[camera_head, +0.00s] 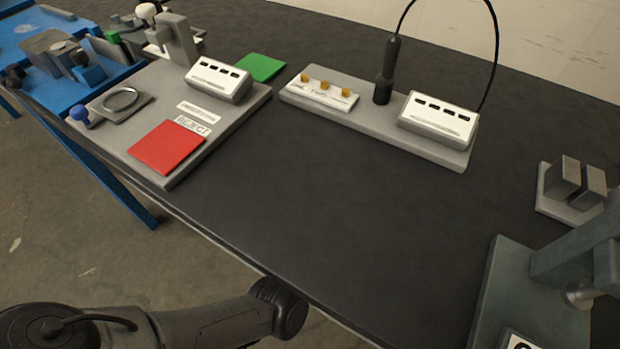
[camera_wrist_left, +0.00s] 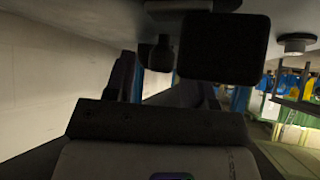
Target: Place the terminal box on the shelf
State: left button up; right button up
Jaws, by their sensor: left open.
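No object is clearly recognisable as the terminal box. A white-topped box with several dark slots (camera_head: 219,79) sits on the left grey plate (camera_head: 235,117). A similar slotted box (camera_head: 438,116) sits on the right grey plate (camera_head: 375,124). I cannot tell whether either is the terminal box. No shelf is clearly recognisable. My left arm shows at the bottom left of the head view, away from these boxes. In the left wrist view my left gripper (camera_wrist_left: 165,88) is dark and open, with nothing visibly held. My right gripper is not in view.
A red square (camera_head: 167,147) and a green square (camera_head: 261,67) lie at the left plate. A black upright tool (camera_head: 386,75) with a cable stands between the boxes. A grey-green fixture (camera_head: 515,295) stands at the lower right. The middle of the dark table (camera_head: 330,210) is clear.

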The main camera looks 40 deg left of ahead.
pick_arm(q)
jog(key=p+v, duration=0.4)
jog(key=v, duration=0.2)
jog(key=shift+d+r+p, duration=0.1)
jog(key=shift+r+p, duration=0.2)
jog(key=shift+p, duration=0.1)
jog(key=shift+s+d, duration=0.1)
jog(key=shift+d, duration=0.15)
jog(key=shift+r, duration=0.1)
